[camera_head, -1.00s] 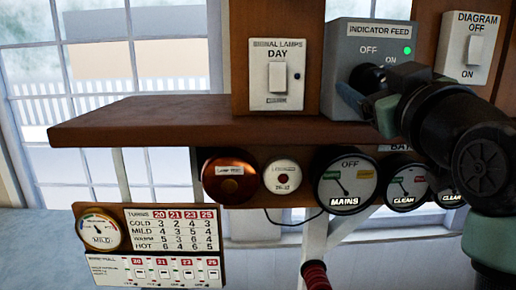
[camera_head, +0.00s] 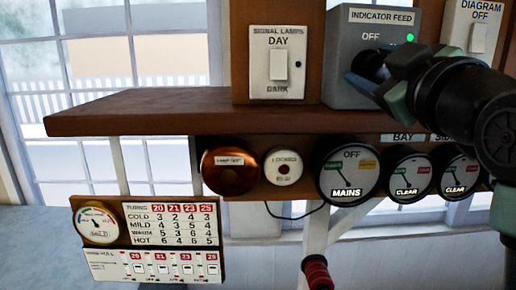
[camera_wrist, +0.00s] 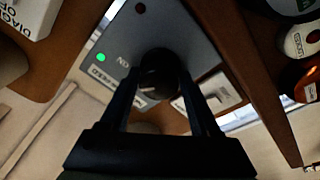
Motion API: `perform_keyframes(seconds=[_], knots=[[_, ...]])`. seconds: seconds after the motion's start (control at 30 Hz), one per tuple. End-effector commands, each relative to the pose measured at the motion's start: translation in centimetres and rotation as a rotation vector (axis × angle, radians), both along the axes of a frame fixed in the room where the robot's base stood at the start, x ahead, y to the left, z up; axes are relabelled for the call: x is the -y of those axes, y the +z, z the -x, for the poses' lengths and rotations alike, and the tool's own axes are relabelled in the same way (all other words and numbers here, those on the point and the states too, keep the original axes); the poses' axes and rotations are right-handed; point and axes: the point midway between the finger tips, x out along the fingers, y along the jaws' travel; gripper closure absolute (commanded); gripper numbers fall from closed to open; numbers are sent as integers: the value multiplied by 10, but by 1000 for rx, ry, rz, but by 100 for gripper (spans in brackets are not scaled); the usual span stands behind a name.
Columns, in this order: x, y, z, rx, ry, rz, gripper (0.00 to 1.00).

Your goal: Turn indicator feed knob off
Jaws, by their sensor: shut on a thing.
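The grey INDICATOR FEED box (camera_head: 341,92) stands on the shelf at the upper right of the head view. It carries OFF and ON labels and a lit green lamp (camera_head: 410,37). Its dark round knob (camera_head: 369,66) sticks out from the front. My gripper (camera_head: 384,77) comes from the right and is shut on the knob. In the wrist view, the knob (camera_wrist: 158,72) sits between my two fingers, with the green lamp (camera_wrist: 101,57) to its left. My gripper hides part of the box face in the head view, including the ON label.
The SIGNAL LAMPS switch (camera_head: 278,63) is left of the box, and the DIAGRAM switch (camera_head: 477,30) is right of it. The wooden shelf (camera_head: 150,115) runs below, with the MAINS gauge (camera_head: 347,175) and other dials under it. The shelf's left part is clear.

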Motion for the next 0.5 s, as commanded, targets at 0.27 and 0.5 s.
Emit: perform_keyframes(seconds=[0.27, 0.5], knots=[[7, -7, -1, -14, -14, 32, 92], [7, -6, -1, -5, -14, 295, 92]])
